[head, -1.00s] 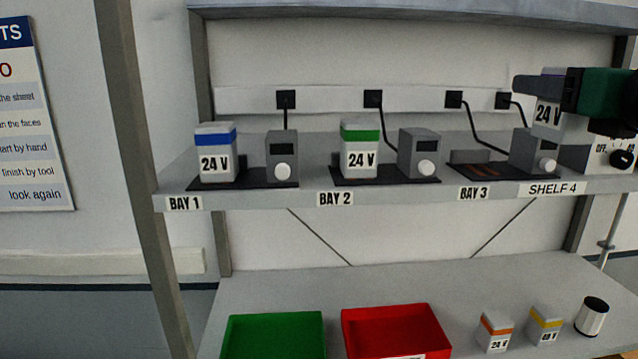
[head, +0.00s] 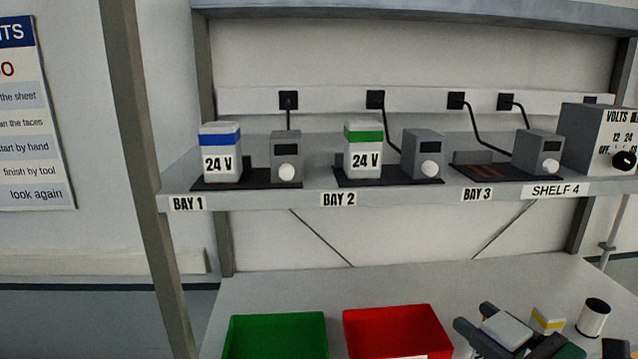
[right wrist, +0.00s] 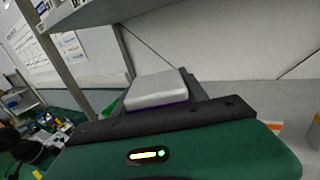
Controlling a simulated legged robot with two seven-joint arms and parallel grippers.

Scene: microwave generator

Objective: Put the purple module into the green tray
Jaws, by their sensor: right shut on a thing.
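The purple module (right wrist: 158,92) has a pale grey top and a purple band that shows in the right wrist view. My right gripper (head: 484,322) is shut on it, low at the front right in the head view, over the lower bench and just right of the red tray. The green tray (head: 277,336) is on the lower bench to the left, and looks empty. My left gripper is not in view.
The red tray (head: 395,328) stands between my gripper and the green tray. A yellow-banded module (head: 548,319) and a black-topped white cylinder (head: 593,318) stand to the right. Above, the shelf (head: 320,200) holds blue-banded (head: 220,153) and green-banded (head: 362,150) modules; bay 3 is empty.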

